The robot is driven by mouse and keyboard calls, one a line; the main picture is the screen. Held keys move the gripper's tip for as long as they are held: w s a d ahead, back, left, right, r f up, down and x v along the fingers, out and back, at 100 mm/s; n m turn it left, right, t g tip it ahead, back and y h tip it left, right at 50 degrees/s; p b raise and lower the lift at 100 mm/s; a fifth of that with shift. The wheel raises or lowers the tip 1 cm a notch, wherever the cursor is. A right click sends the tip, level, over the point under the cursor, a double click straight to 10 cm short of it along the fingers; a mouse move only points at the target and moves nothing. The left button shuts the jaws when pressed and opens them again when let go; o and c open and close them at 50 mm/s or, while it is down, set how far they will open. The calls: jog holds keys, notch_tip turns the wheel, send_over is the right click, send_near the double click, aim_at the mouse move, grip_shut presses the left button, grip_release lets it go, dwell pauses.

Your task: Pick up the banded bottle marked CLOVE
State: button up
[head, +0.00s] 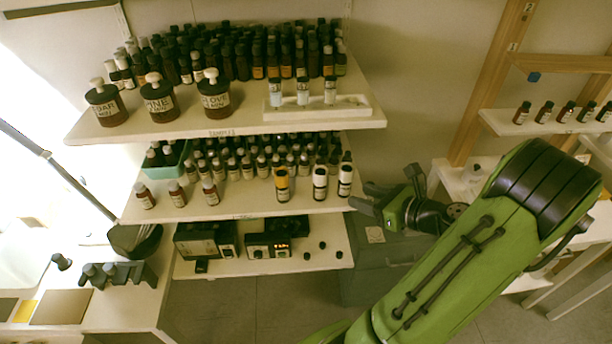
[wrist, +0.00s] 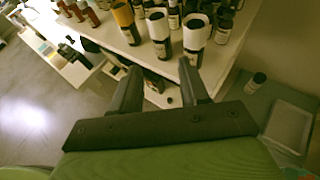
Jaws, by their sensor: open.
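Three banded bottles stand upright at the front right of the middle shelf: one with a yellow band (head: 282,185), one with a white band (head: 320,184), and another white-banded one (head: 345,181) at the right end. Their small print is unreadable, so I cannot tell which is marked CLOVE. The wrist view shows the yellow-banded bottle (wrist: 125,24), the middle white one (wrist: 159,34) and the right white one (wrist: 194,40) beyond my fingertips. A large dark jar reading "CLOVE" (head: 215,95) stands on the top shelf. My gripper (head: 366,198) is open and empty, just right of the banded bottles; its fingers (wrist: 158,70) point toward the shelf.
The middle shelf (head: 240,207) holds rows of small bottles behind, and a green tray (head: 165,160) at left. The top shelf (head: 235,127) overhangs it. Dark devices (head: 270,243) and loose caps sit on the bottom shelf. A grey cabinet (head: 385,262) stands below my gripper.

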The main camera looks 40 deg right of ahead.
aim_at(325, 185)
jog(key=x, duration=1.4)
jog(key=shift+d+f, duration=0.1)
jog(key=shift+f, duration=0.1)
jog(key=shift+s, duration=0.25)
jog(key=shift+c, duration=1)
jog(key=c, duration=0.5)
